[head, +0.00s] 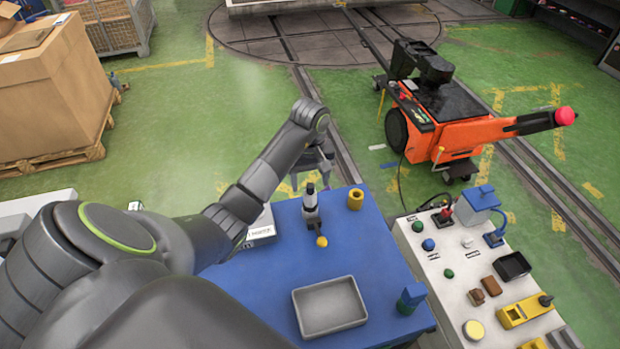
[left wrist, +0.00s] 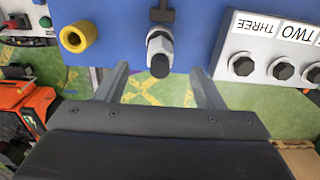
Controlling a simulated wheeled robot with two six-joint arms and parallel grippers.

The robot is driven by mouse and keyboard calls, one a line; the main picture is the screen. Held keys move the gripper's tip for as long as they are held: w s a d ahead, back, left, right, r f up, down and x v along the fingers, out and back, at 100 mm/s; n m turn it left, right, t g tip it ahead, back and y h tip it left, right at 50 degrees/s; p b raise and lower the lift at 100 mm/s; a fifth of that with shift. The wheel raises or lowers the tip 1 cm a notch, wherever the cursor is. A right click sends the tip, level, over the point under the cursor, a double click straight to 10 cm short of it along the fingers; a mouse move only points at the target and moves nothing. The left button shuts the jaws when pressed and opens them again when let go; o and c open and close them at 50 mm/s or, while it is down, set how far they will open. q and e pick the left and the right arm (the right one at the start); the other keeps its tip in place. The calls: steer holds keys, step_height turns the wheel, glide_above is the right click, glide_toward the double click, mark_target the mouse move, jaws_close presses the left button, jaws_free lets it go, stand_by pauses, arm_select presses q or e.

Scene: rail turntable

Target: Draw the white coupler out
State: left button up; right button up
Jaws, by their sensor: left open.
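The white coupler (head: 311,212) is at the far part of the blue table, with a dark tip at its far end and a yellow knob at its near end. In the left wrist view the coupler (left wrist: 160,48) shows as a pale hex body with a black round end. My left gripper (left wrist: 160,82) is open and empty, its two fingers spread to either side of the coupler's line and apart from it. In the head view the gripper (head: 318,165) is just beyond the coupler. My right gripper is not in view.
A yellow ring (head: 355,199) stands right of the coupler. A labelled box (head: 260,232) with black knobs stands left. A grey tray (head: 329,307) and a blue-green block (head: 411,298) are nearer. A white bench (head: 455,262) with several parts is at right.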

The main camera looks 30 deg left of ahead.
mark_target(310, 198)
arm_select(q)
step_height(310, 198, down, 6)
steer(key=b, duration=0.2)
steer(key=shift+r+b, duration=0.25)
steer(key=shift+b, duration=0.15)
steer(key=shift+f+p, duration=0.55)
steer(key=shift+f, duration=0.5)
steer(key=c, duration=1.2)
steer(key=o, duration=0.4)
steer(key=shift+w, duration=0.1)
steer(key=c, duration=0.4)
